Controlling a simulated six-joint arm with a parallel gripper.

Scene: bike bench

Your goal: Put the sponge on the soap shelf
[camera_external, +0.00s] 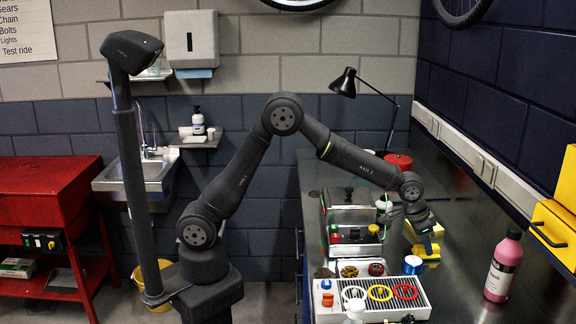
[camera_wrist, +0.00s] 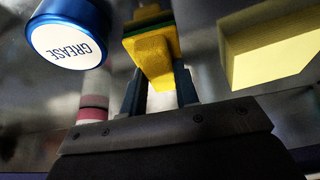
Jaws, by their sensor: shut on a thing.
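The sponge (camera_wrist: 157,62) is yellow with a green layer. In the wrist view it sits between the two dark fingers of my gripper (camera_wrist: 160,88), which is shut on it. In the external view my gripper (camera_external: 427,243) points down over the right-hand bench, close to the bench top; the sponge is hard to tell there from the yellow things around it. A small wall shelf (camera_external: 204,144) with a dark-labelled pump bottle (camera_external: 198,122) is on the far wall at left, right of the sink and far from my gripper.
A blue-rimmed grease tin (camera_wrist: 70,35) and a pale yellow block (camera_wrist: 272,42) flank the sponge. The sink (camera_external: 130,172) and a higher shelf (camera_external: 140,79) are at left.

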